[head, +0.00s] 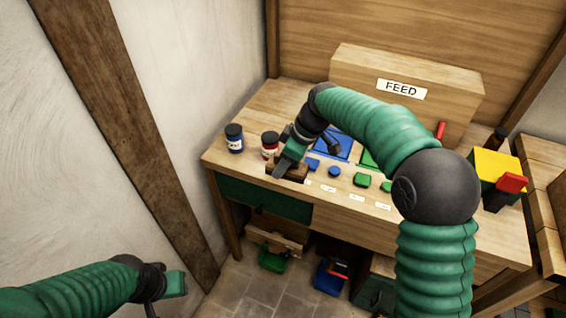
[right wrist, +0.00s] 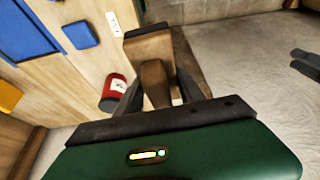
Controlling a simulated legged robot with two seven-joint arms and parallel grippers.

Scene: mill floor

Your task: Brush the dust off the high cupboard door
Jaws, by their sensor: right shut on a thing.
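My right gripper (head: 287,163) is at the left part of the bench top, beside the red jar. It is shut on a wooden brush (head: 291,172). In the right wrist view the brush (right wrist: 156,78) shows as a brown wooden handle between the fingers with a paler block beyond it; its bristles cannot be made out. My left gripper (head: 166,284) is low at the left, away from the bench, with no object visible at it; its finger opening is unclear. No high cupboard door can be made out in either view.
The bench (head: 255,125) carries a blue jar (head: 234,139), a red jar (head: 270,146), blue and green pieces, and a FEED box (head: 400,112). A yellow box (head: 494,168) stands at the right. Bins sit below. The floor (head: 250,292) at front left is clear.

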